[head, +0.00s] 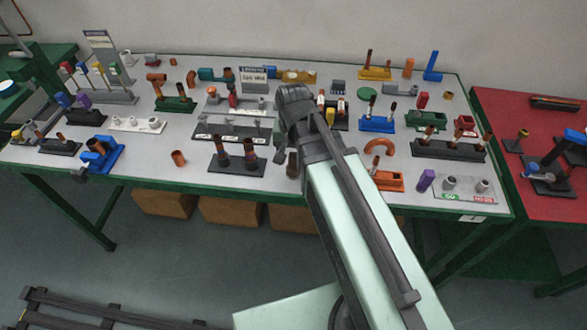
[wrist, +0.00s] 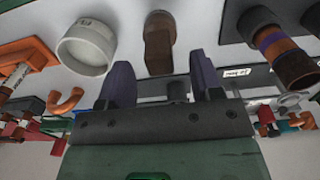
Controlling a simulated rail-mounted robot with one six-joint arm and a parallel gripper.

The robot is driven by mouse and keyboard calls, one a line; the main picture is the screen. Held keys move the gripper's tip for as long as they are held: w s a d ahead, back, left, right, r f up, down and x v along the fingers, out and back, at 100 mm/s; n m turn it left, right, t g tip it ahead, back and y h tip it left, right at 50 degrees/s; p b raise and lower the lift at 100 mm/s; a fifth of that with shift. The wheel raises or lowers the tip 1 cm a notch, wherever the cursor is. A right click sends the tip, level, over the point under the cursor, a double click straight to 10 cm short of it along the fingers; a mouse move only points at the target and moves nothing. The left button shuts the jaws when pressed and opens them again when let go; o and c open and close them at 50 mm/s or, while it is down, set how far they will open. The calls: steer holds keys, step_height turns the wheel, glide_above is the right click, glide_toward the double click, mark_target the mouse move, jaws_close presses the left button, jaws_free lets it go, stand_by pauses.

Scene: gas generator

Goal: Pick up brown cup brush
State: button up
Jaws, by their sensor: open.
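A brown, roughly cylindrical piece (wrist: 159,42), which may be the brown cup brush, stands on the light table top at the top middle of the wrist view. My gripper (wrist: 162,78) is open, with one dark finger on each side of a gap. The brown piece lies in line with this gap, beyond the fingertips. I cannot tell whether the fingers overlap it in depth, and I see no contact. In the head view my arm hides most of my gripper and the table just beneath it.
A white round cup-like part (wrist: 87,48) stands close left of the fingers. A banded brown and purple cylinder (wrist: 285,55) is close on the right. The grey table (head: 145,180) is crowded with holders and parts. A red table (head: 510,105) stands at the right.

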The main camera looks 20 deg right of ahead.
mark_target(294, 165)
step_height(294, 165, down, 5)
steer(key=b, duration=0.3)
steer(key=shift+w+d+r, duration=0.1)
steer(key=shift+r, duration=0.25)
steer(key=c, duration=0.9)
